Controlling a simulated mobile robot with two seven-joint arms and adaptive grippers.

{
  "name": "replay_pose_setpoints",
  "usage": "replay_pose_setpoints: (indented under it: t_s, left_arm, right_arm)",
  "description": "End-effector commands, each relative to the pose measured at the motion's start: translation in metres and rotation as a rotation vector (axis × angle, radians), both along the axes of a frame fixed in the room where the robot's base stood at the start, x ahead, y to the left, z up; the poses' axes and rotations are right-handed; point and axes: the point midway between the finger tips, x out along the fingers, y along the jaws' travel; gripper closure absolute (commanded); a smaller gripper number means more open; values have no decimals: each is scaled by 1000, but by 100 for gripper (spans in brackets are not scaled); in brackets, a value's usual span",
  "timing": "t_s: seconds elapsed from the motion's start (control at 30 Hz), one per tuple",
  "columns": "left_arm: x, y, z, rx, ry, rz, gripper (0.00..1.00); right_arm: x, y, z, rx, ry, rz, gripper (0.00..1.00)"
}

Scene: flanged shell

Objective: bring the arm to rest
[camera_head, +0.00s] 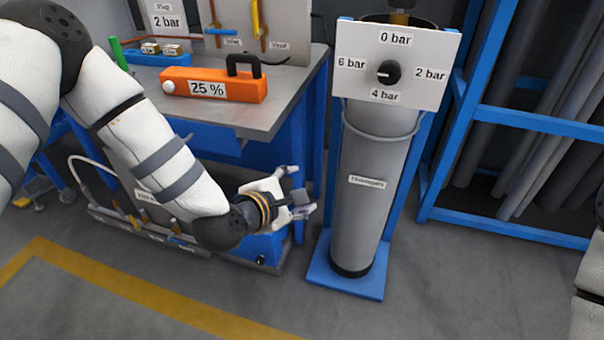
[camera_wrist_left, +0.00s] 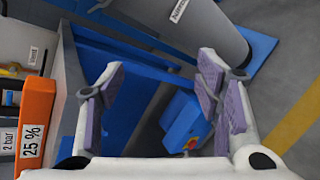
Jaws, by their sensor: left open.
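My left arm comes in from the left in the head view, and its gripper (camera_head: 301,200) hangs in front of the workbench, just left of the grey cylinder. In the left wrist view the gripper (camera_wrist_left: 164,105) is open, with its two purple-padded fingers wide apart and nothing between them. Past the fingers the blue bench frame and a blue box (camera_wrist_left: 185,122) low down show. Part of my right arm shows at the right edge of the head view; its gripper is out of the picture.
The grey cylinder (camera_head: 362,200) stands on a blue base (camera_head: 320,270) under a pressure dial panel (camera_head: 392,50). An orange 25 % block (camera_head: 213,86) sits on the workbench (camera_head: 285,105). A blue rack (camera_head: 500,232) with grey pipes stands at right. Floor in front is clear.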

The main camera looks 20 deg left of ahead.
Motion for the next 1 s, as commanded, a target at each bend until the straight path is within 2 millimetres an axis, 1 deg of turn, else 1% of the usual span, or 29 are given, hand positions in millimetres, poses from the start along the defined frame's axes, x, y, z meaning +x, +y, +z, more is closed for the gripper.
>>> replay_pose_setpoints:
  t_s: [0.1, 0.17, 0.23, 0.27, 0.3, 0.37, 0.4, 0.47, 0.5, 0.6, 0.7, 0.8, 1.0]
  left_arm:
    - [-1, 0, -1, 5, 3, -4, 41]
    - [-9, -2, -11, 46, 25, -36, 41]
    - [-37, -6, -39, 167, 93, -137, 41]
    - [-54, -7, -55, 242, 130, -207, 41]
    - [-84, -7, -79, 356, 192, -321, 41]
    - [-135, -3, -113, 530, 284, -527, 41]
    - [-170, 3, -131, 636, 341, -678, 41]
    - [-224, 15, -152, 772, 416, -913, 41]
    - [-257, 24, -161, 844, 456, -1070, 41]
    - [-325, 49, -169, 961, 522, -1422, 41]
    - [-367, 67, -168, 1006, 549, -1662, 41]
    - [-385, 75, -165, 1017, 554, -1773, 41]
    - [-386, 76, -165, 1019, 552, -1788, 41]
  right_arm:
    - [0, 0, 0, 0, 0, 0, 21]
    - [0, 0, 0, 0, 0, 0, 21]
    - [0, 0, 0, 0, 0, 0, 21]
    - [0, 0, 0, 0, 0, 0, 21]
    - [0, 0, 0, 0, 0, 0, 21]
    - [0, 0, 0, 0, 1, 0, 21]
    - [0, 0, 0, 0, 1, 0, 21]
    - [0, 0, 0, 0, 1, 0, 21]
    - [0, 0, 0, 0, 0, 0, 21]
    - [0, 0, 0, 0, 0, 0, 21]
    - [0, 0, 0, 0, 0, 0, 21]
    - [0, 0, 0, 0, 0, 0, 21]
    - [0, 0, 0, 0, 0, 0, 21]
